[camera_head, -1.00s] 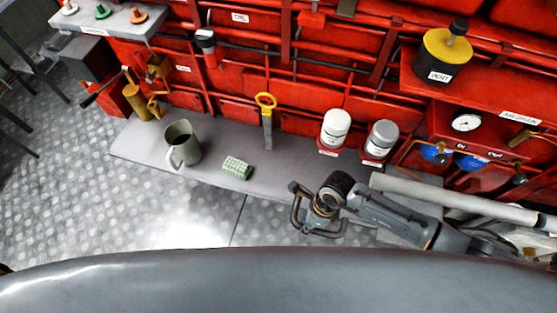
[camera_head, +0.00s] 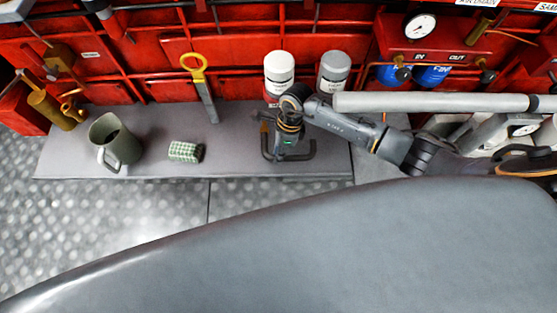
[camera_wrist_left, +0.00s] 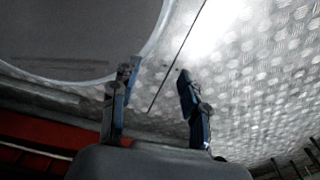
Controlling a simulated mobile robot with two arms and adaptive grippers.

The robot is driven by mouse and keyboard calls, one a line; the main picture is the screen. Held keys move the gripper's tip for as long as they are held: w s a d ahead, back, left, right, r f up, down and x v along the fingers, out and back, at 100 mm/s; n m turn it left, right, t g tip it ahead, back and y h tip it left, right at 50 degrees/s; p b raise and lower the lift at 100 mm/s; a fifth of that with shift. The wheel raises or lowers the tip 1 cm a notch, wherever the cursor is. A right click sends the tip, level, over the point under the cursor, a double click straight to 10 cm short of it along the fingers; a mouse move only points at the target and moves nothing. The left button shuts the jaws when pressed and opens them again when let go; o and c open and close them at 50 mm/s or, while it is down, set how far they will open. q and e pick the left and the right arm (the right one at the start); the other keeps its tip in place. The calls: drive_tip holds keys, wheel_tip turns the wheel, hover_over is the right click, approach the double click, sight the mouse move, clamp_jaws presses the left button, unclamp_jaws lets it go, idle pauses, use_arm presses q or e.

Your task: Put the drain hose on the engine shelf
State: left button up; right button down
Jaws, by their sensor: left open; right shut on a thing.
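The engine shelf (camera_head: 232,165) is a long grey ledge along the foot of the red engine. My right gripper (camera_head: 289,150) is over the right part of the shelf, in front of the white canister. It is shut on a dark U-shaped piece, which looks like the drain hose (camera_head: 302,157). The hose shows against the shelf top; I cannot tell if it touches. The fingertips are too small to see clearly. My left gripper (camera_wrist_left: 158,88) is open and empty in the left wrist view, its fingers apart above the metal floor.
A grey-green mug (camera_head: 116,145), a green checked block (camera_head: 185,151) and a yellow-handled tool (camera_head: 200,85) are on or above the shelf. White (camera_head: 279,72) and grey (camera_head: 333,72) canisters stand behind the gripper. A pale tube (camera_head: 430,103) lies right. Bare shelf shows between block and gripper.

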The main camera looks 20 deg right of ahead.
drive_tip(key=shift+w+d+f, duration=0.1)
drive_tip(key=shift+w+f, duration=0.25)
drive_tip(key=shift+f, duration=0.05)
drive_tip(key=f+b, duration=0.3)
drive_tip(key=f, duration=0.1)
drive_tip(key=shift+w+d+b, duration=0.1)
drive_tip(key=shift+w+b, duration=0.2)
drive_tip(key=shift+r, duration=0.2)
drive_tip(key=c, duration=1.7)
unclamp_jaws()
drive_tip(key=shift+f, duration=0.15)
drive_tip(key=o, duration=0.5)
